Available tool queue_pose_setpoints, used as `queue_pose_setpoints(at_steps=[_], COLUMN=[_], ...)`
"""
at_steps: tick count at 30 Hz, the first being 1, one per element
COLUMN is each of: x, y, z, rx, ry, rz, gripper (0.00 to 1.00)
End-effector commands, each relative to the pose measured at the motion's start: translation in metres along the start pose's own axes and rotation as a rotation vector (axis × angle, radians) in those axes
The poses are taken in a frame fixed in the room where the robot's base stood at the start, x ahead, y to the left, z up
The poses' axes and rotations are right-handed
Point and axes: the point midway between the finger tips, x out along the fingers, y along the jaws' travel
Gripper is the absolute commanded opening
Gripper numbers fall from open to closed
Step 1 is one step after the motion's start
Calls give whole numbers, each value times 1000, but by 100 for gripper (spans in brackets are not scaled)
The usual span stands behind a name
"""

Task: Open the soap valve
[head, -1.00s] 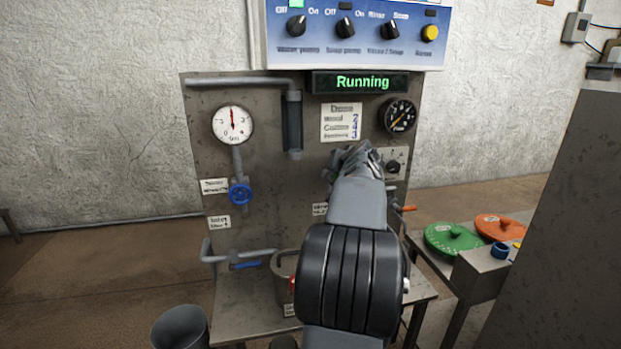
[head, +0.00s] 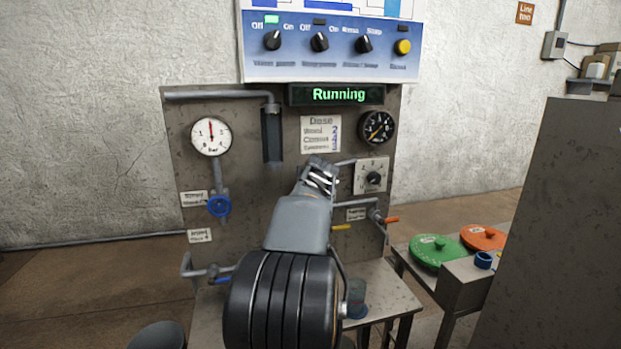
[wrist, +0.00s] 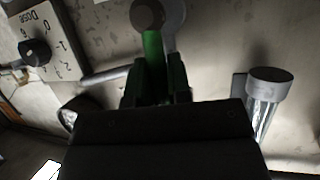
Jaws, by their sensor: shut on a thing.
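A green lever (wrist: 153,50) shows between my gripper's fingers in the wrist view, running up to a round grey hub (wrist: 148,14) on the panel. I take it for the soap valve's handle; no label on it is readable. My gripper (wrist: 156,88) is shut on this lever. In the head view my gripper (head: 321,176) is at the middle of the metal panel, below the dose card (head: 321,134). There my own arm and gripper hide the lever and hub. A pipe runs right from behind the gripper.
Right of the gripper is a dose dial (head: 373,177), also in the wrist view (wrist: 36,51). A yellow lever (head: 342,227), orange lever (head: 392,219) and blue handwheel (head: 219,206) are nearby. The display (head: 335,94) reads "Running". A capped clear tube (wrist: 265,100) stands close by.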

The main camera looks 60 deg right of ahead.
Motion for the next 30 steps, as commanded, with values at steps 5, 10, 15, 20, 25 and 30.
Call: queue_pose_setpoints(at_steps=[5, 10, 15, 20, 25, 30], x=[0, 0, 0, 0, -8, -37], y=[-1, -1, -1, -1, -1, -1], z=[1, 1, 1, 0, 0, 0], rx=[-10, -9, -7, -6, -5, -5], ry=[-1, -1, -1, -1, 1, 3], rz=[0, -1, -1, -1, -1, 0], gripper=[0, 29, 42, 42, 42, 42])
